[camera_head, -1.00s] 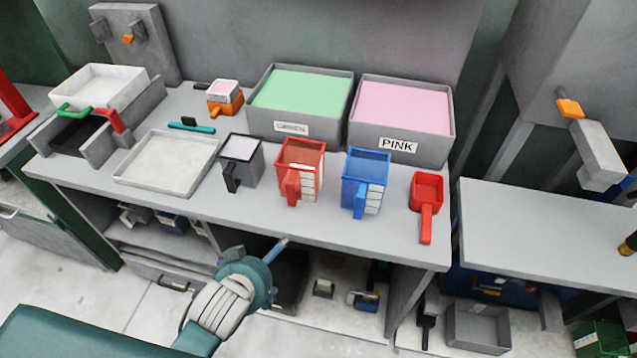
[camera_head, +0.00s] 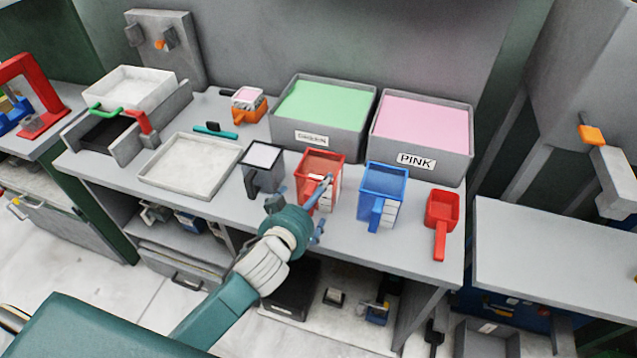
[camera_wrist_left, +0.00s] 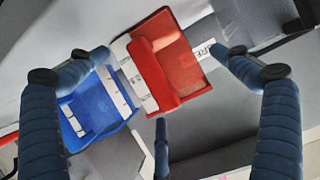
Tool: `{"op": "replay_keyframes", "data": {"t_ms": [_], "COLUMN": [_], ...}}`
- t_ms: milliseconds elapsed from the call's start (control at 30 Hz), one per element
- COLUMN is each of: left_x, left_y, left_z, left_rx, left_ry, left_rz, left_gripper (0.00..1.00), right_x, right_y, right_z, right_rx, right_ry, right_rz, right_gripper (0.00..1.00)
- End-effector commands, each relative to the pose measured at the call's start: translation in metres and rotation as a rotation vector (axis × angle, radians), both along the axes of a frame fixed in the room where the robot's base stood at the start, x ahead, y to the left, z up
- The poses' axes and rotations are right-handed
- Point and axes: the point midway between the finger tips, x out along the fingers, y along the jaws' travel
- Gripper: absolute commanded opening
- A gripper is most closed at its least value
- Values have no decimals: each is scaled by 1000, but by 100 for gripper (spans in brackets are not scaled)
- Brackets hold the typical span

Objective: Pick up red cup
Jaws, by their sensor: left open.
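The red cup (camera_head: 320,163) stands upright on the table, in the middle of a row of cups, with a white scale on its side and its handle toward me. My left gripper (camera_head: 323,207) is at the cup's near side, and its fingers partly cover the cup's front and handle. In the left wrist view the red cup (camera_wrist_left: 180,58) lies between the spread fingers of the open gripper (camera_wrist_left: 162,52). No finger is clearly closed on it, and I cannot tell whether any touches it. My right gripper is not in view.
A blue cup (camera_head: 382,183) stands close right of the red cup, and a dark grey cup (camera_head: 263,158) close left. A red scoop (camera_head: 441,208) lies farther right. Green (camera_head: 314,140) and pink (camera_head: 395,152) foam bins stand behind. A shallow tray (camera_head: 160,188) is at left.

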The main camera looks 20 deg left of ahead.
Motion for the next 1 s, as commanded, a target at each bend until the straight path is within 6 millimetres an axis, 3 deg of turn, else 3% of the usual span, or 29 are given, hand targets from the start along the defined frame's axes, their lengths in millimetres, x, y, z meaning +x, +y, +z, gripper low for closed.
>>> {"op": "replay_keyframes", "data": {"t_ms": [200, 467, 767, 1000], "left_x": [23, 24, 23, 23], "left_y": [0, 0, 0, 0], "left_z": [-8, -10, -12, -13], "left_rx": [2, 0, 1, 3], "left_ry": [0, 1, 4, 8], "left_rz": [-1, 0, 0, 0], "left_gripper": [100, 100, 40, 37], "right_x": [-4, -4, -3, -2], "right_y": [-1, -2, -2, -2], "right_z": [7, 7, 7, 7], "right_rx": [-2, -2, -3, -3], "right_ry": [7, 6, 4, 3], "right_rz": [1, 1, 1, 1], "right_gripper": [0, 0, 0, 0]}}
